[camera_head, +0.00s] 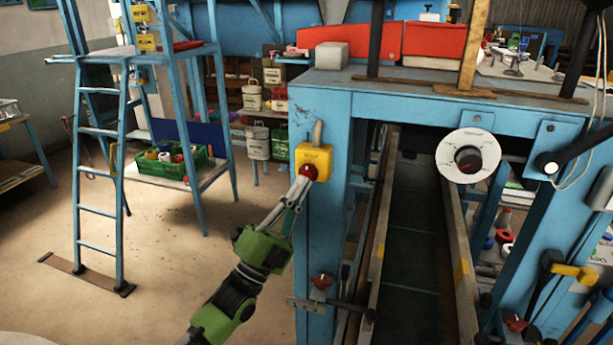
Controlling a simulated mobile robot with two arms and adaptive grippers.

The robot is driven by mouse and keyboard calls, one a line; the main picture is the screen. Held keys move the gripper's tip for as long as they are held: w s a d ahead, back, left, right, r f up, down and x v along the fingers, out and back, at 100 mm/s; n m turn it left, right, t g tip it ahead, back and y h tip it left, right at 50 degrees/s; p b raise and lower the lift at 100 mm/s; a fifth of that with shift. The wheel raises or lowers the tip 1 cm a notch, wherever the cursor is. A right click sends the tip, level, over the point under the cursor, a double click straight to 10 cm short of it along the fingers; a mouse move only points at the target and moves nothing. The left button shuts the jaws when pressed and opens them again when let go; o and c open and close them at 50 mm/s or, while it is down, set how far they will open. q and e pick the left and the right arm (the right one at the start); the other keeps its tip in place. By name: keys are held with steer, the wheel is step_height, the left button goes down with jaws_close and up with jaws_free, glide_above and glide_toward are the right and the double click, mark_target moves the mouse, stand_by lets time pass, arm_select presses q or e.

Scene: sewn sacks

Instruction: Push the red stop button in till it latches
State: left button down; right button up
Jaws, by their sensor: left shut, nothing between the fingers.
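The red stop button (309,171) sits on a yellow box (315,158) fixed to the front of the blue machine post. My left gripper (302,184) is shut and empty, with its fingertips at the lower left edge of the red button. The fingertips overlap the button in the picture; I cannot tell whether they touch it or how far in the button is. My green and black left arm comes up from the bottom. My right gripper is out of view.
The blue machine frame (318,240) stands around a dark conveyor channel (412,230). A red knob (321,282) with a lever is lower on the post. A white round dial (468,156) is at right. A blue ladder (98,185) and open floor are at left.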

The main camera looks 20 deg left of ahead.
arm_select(q)
steer(key=shift+w, duration=0.1)
steer(key=shift+w, duration=0.4)
steer(key=shift+w+b, duration=0.5)
steer(key=shift+b, duration=0.15)
stand_by(0.5)
steer(key=shift+s, duration=0.15)
steer(key=shift+s+p, duration=0.5)
steer(key=shift+s, duration=0.35)
steer(key=s+p, duration=0.2)
steer(key=s, duration=0.3)
steer(key=shift+a, duration=0.1)
